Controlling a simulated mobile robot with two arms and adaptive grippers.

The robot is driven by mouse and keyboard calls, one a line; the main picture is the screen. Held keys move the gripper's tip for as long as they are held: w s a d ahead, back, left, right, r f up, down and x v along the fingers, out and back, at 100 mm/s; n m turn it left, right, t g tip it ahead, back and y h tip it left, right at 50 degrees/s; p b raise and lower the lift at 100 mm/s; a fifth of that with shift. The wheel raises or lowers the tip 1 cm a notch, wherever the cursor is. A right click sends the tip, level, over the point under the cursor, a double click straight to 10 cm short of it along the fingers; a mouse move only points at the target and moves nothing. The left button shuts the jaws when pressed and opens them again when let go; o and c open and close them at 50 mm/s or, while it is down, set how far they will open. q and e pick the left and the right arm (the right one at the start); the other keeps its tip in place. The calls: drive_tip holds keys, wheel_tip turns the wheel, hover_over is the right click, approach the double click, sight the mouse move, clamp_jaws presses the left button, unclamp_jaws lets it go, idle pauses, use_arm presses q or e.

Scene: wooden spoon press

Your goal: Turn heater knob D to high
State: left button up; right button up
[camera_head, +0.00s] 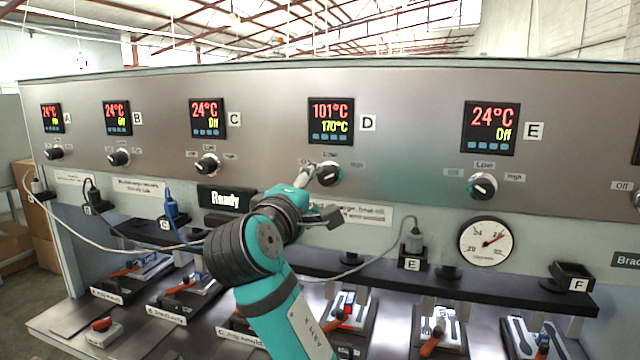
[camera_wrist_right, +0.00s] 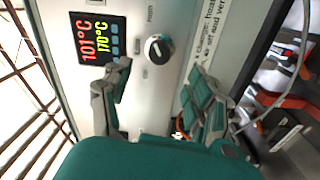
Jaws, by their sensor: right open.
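Heater knob D (camera_head: 328,174) is a round dark knob with a pale face on the metal panel, below the D display (camera_head: 331,121). The display reads 101°C in red and 170°C in green. My right gripper (camera_head: 318,194) is just in front of and below the knob, partly over its left side. In the right wrist view, knob D (camera_wrist_right: 158,48) lies between the lines of the two spread fingers of my right gripper (camera_wrist_right: 160,70), beyond their tips. The fingers look open and empty. The knob's exact pointer direction is hard to tell. My left gripper is out of view.
Knob C (camera_head: 207,164) is to the left and knob E (camera_head: 482,186) to the right, with room between. A dark shelf (camera_head: 480,284) with plugs and cables runs below the panel. A pressure gauge (camera_head: 486,241) is at the lower right.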

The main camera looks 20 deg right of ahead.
drive_tip(key=shift+v, duration=1.95)
